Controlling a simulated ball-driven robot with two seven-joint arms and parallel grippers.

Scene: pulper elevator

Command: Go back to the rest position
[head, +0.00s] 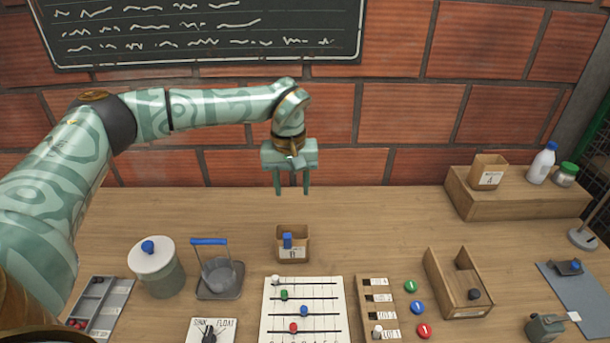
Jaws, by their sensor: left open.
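My left gripper (292,188) hangs over the back of the wooden table (375,220), fingers pointing down. It is open, with a clear gap and nothing between its two fingers. It is in the air above and behind a small brown box marked B (293,252), which has a blue block (287,240) at it. My left arm reaches in from the left, its forearm roughly level in front of the brick wall. My right gripper is not in view.
A lidded jar (157,270), a blue-handled basket (220,278) and a grey compartment tray (101,307) stand at left. A white lined board (303,312) lies front centre. An open wooden box (437,272) and a raised wooden shelf (515,202) are at right.

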